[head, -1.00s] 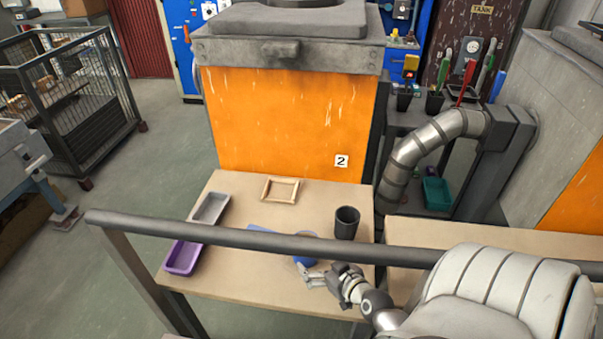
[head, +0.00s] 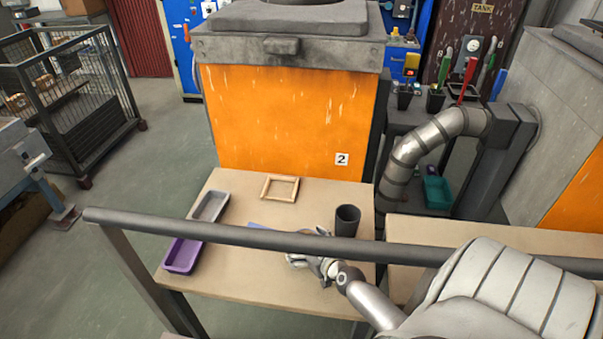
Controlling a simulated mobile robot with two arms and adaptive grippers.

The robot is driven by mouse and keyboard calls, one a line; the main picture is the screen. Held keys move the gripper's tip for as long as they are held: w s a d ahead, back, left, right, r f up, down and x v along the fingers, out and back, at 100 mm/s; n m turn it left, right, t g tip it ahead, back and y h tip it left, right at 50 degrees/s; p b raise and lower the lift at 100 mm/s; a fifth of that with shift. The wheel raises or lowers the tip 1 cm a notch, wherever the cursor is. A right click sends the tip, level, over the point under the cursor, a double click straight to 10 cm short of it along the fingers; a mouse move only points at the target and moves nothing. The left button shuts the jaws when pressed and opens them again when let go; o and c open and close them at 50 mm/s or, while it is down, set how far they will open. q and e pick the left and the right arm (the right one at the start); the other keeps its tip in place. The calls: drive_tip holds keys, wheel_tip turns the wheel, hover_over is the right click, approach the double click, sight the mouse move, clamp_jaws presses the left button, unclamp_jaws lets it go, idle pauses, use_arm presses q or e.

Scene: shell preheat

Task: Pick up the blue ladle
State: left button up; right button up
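The blue ladle lies on the tan table (head: 225,278) and is mostly hidden by the dark rail and my arm. Only a strip of the blue ladle (head: 257,225) shows just above the rail. My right gripper (head: 297,261) is just below the rail, over the spot where the ladle's round blue part showed before. Whether its fingers are open or shut, and whether they touch the ladle, is too small and hidden to tell. My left gripper is not in view.
A dark rail (head: 180,228) crosses in front of the table. On the table are a dark cup (head: 347,221), a wooden frame (head: 280,188), a grey tray (head: 210,206) and a purple tray (head: 182,257). An orange furnace (head: 285,120) stands behind.

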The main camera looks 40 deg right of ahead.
drive_tip(key=shift+s, duration=0.1)
drive_tip(key=c, duration=1.2)
drive_tip(key=shift+r, duration=0.1)
drive_tip(key=shift+c, duration=0.9)
